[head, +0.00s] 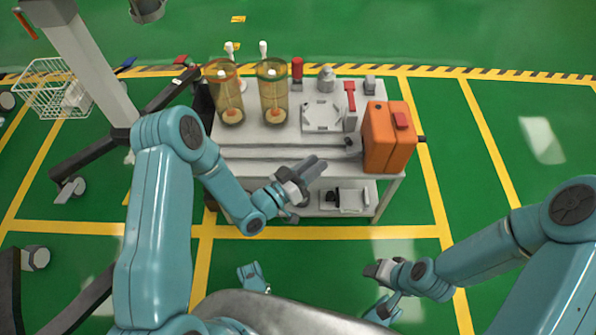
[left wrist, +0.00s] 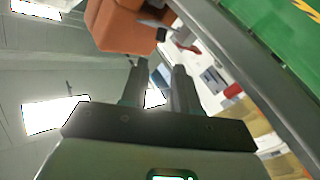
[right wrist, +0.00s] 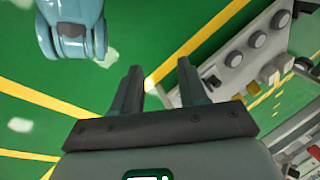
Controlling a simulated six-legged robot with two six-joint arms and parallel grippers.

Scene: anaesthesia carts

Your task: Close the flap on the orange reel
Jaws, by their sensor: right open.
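The orange reel (head: 378,150) is a boxy orange housing at the right end of the cart's top. A small red piece (head: 401,120) shows on its upper part; I cannot tell if this is the flap or how the flap stands. The orange housing also shows in the left wrist view (left wrist: 122,28), beyond the fingertips. My left gripper (head: 316,167) is open and empty, in front of the cart and left of the reel, apart from it. My right gripper (head: 370,270) is open and empty over the floor, well in front of the cart.
The grey cart (head: 265,168) carries two yellow clear cylinders (head: 224,95) (head: 273,95), a white tray (head: 322,117) and a red-handled tool (head: 350,95). A wire basket (head: 55,88) and stand are at left. Green floor (head: 500,120) right of the cart is free.

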